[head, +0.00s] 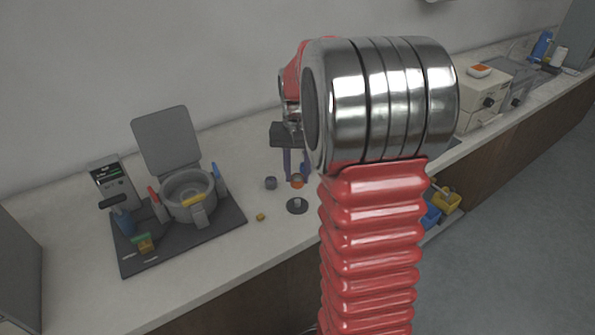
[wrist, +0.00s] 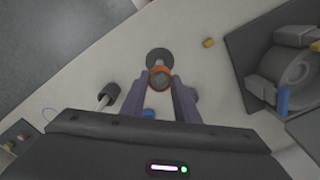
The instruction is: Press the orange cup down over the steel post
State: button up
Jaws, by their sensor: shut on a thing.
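The orange cup (head: 297,184) is between the fingers of my gripper (head: 296,179), above the bench and apart from the round dark base below it. In the wrist view my gripper (wrist: 160,82) is shut on the orange cup (wrist: 160,70), with a purple-grey finger on each side. The dark round base (head: 297,206) lies on the bench just below and in front of the cup. A small light steel post (head: 298,202) seems to stand on it. In the wrist view the base (wrist: 157,55) shows past the cup, which partly hides it and the post.
A small yellow block (head: 260,217) and a grey cylinder (head: 270,183) stand nearby on the bench. The mounting press (head: 188,193) with raised lid sits on a dark mat (head: 135,262) at left. My arm hides the bench to the right.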

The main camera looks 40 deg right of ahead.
send_over(298, 200)
jog(key=shift+a+f, duration=0.1)
jog(key=shift+f, duration=2.9)
jog(key=shift+f, duration=1.15)
jog(key=o, duration=1.3)
jog(key=shift+c, duration=0.2)
jog(key=shift+o, duration=1.5)
jog(key=shift+r, duration=0.1)
jog(key=shift+r, duration=3.9)
